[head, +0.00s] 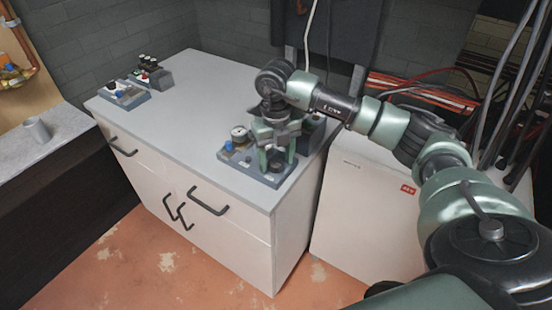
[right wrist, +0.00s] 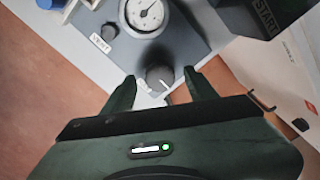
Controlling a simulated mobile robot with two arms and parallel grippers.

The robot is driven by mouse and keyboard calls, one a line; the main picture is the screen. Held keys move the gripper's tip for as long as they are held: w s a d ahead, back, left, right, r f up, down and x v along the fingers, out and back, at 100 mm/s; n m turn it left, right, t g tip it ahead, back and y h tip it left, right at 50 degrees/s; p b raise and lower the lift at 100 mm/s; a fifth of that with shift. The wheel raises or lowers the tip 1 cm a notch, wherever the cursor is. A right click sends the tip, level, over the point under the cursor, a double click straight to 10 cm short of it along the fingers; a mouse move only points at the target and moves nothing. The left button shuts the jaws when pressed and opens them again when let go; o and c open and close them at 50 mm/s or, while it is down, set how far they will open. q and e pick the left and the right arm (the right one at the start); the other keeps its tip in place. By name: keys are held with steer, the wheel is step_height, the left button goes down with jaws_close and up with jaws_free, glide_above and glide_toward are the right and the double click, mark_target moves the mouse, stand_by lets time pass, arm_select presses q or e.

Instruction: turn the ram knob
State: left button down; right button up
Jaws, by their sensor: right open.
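My right gripper (head: 276,150) points down over the grey device on the right end of the white cabinet. In the right wrist view, its two fingers (right wrist: 162,82) stand apart, with a dark round knob (right wrist: 159,77) between their tips. The knob has a white pointer mark, and a small white label beside it is too small to read. I cannot tell whether the fingers touch the knob. In the head view the knob (head: 276,165) shows dark between the fingers. My left gripper is out of view.
A round gauge (right wrist: 145,14), a "VENT" label (right wrist: 101,43) and a dark "START" block (right wrist: 264,18) surround the knob. The blue cap (head: 228,145) stands at the device's left. More fittings (head: 124,93) sit at the cabinet's far left; its middle top (head: 185,110) is clear.

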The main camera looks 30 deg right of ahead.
mark_target(276, 163)
step_height(276, 163, up, 8)
steer(key=shift+f+b, duration=0.2)
steer(key=shift+b, duration=0.4)
